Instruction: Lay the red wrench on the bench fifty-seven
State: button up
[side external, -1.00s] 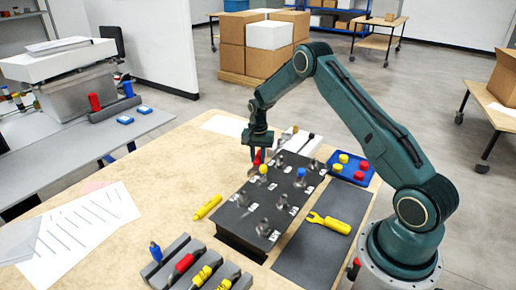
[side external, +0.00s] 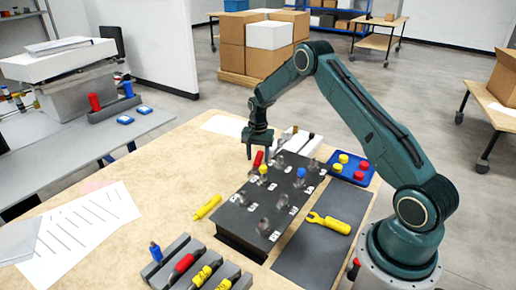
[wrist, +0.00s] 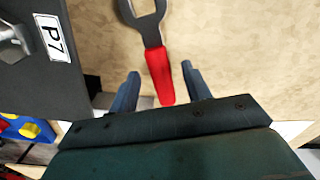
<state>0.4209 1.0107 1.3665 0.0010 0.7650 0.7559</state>
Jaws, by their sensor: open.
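The red wrench lies on the tan bench (side external: 150,185) beside the far left corner of the dark panel. Its red handle (side external: 258,158) shows below my gripper (side external: 257,148) in the side view. In the wrist view the red wrench (wrist: 160,75) has a dark grey open jaw at the top and its red handle end between my fingers. My gripper (wrist: 156,90) is open, with a finger on each side of the handle and a gap on both sides. The wrench appears flat on the bench.
The dark panel (side external: 240,222) with numbered posts stands right beside the wrench. A yellow wrench (side external: 329,222) lies on a grey mat. A blue tray (side external: 372,178) holds red and yellow caps. A yellow tool (side external: 207,207) lies left of the panel. Bench left of my gripper is clear.

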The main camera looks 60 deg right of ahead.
notch_tip(320, 180, up, 13)
dwell(0.6)
jog(key=shift+a, duration=0.1)
jog(key=s+a+r+n+t, duration=0.1)
jog(key=s+a+r+n, duration=0.2)
jog(key=s+a+r, duration=0.55)
jog(key=s+a+r+n+t, duration=0.2)
jog(key=s+a+r+n, duration=0.3)
jog(key=r, duration=0.6)
jog(key=s+a+n+t, duration=0.1)
jog(key=s+a, duration=0.3)
jog(key=s, duration=0.6)
jog(key=s+a+n+t, duration=0.1)
jog(key=s+a+n, duration=0.3)
jog(key=s, duration=0.6)
jog(key=shift+a+f+t, duration=0.25)
jog(key=shift+a+t, duration=0.05)
jog(key=shift+a, duration=0.4)
